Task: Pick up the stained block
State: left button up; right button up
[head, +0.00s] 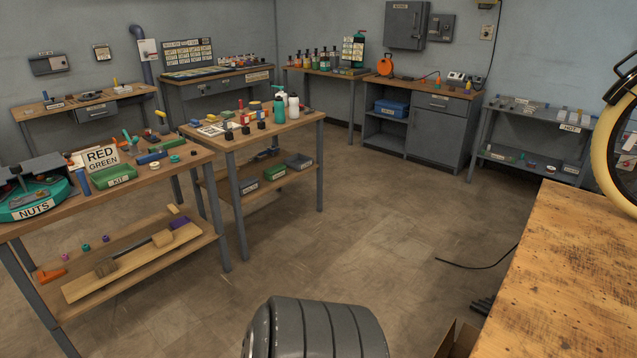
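On the lower shelf of the left workbench lies a long pale wooden plank (135,263). A small yellowish block (174,210) and a purple piece (180,222) lie near the far end of the same shelf. I cannot tell for sure which of these, if any, is the stained block; no label marks it. Neither of my grippers is in view.
The left workbench (150,177) holds a NUTS tray (38,210), a RED GREEN sign (101,159) and a green kit box (114,176). A second table (290,124) stands behind it. A worn wooden bench (570,280) with a wheel is at right. The middle floor is mostly clear.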

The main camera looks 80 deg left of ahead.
aim_at(104, 268)
jog(key=u, duration=5)
jog(key=i+u, duration=0.1)
jog(key=i, duration=0.75)
jog(key=i+l+u, duration=0.1)
jog(key=i, duration=0.75)
jog(key=i+j, duration=0.15)
jog(key=i, duration=0.6)
jog(key=i+j, duration=0.1)
jog(key=i, duration=0.65)
jog(key=i+j+u, duration=0.1)
jog(key=i, duration=0.65)
jog(key=i+l+z, duration=0.15)
jog(key=i+z, duration=0.3)
jog(key=i, duration=0.55)
jog(key=i+j+z, duration=0.15)
jog(key=i+z, duration=0.25)
jog(key=i, duration=0.55)
jog(key=i+z, duration=0.15)
jog(key=i, duration=0.35)
jog(key=i+j+z, duration=0.15)
jog(key=i, duration=0.35)
jog(key=i+j+z, duration=0.2)
jog(key=i, duration=0.3)
